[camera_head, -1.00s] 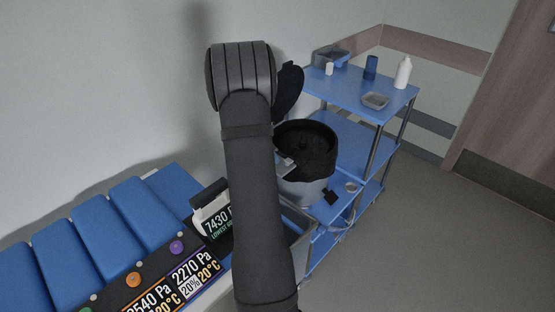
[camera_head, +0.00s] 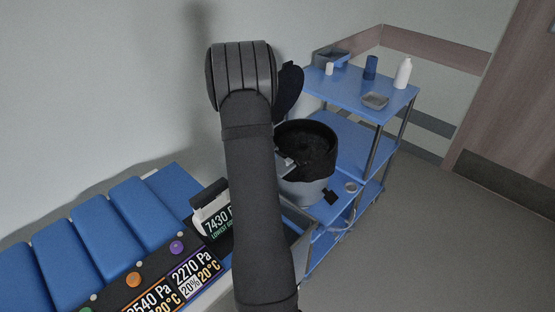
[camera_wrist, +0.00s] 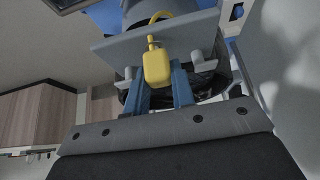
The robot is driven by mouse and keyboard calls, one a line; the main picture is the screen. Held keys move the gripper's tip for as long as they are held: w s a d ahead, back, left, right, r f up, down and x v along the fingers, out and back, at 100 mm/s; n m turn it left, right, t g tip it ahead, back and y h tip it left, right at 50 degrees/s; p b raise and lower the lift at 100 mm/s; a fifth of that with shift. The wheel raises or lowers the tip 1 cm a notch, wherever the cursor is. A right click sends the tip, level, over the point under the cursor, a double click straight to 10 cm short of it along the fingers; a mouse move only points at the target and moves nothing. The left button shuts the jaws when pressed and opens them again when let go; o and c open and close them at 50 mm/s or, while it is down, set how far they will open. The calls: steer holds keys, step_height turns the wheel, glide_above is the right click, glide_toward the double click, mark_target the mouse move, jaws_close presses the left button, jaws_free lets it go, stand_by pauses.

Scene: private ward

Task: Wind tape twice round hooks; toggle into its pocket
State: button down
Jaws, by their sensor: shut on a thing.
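In the wrist view my gripper (camera_wrist: 160,88) has its two blue-grey fingers on either side of a yellow toggle (camera_wrist: 157,66) and is shut on it. I cannot make out the hooks, the winding or the pocket clearly. In the head view my own arm hides most of the gripper and the toggle.
A bin with a black liner (camera_head: 331,152) stands close beside my arm. A blue trolley (camera_head: 345,92) to the right carries a white bottle (camera_head: 403,73), a blue cup (camera_head: 371,67) and trays. Blue padded blocks (camera_head: 142,208) and a label panel (camera_head: 165,281) lie at left. The right floor is clear.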

steer(key=shift+r, duration=2.2)
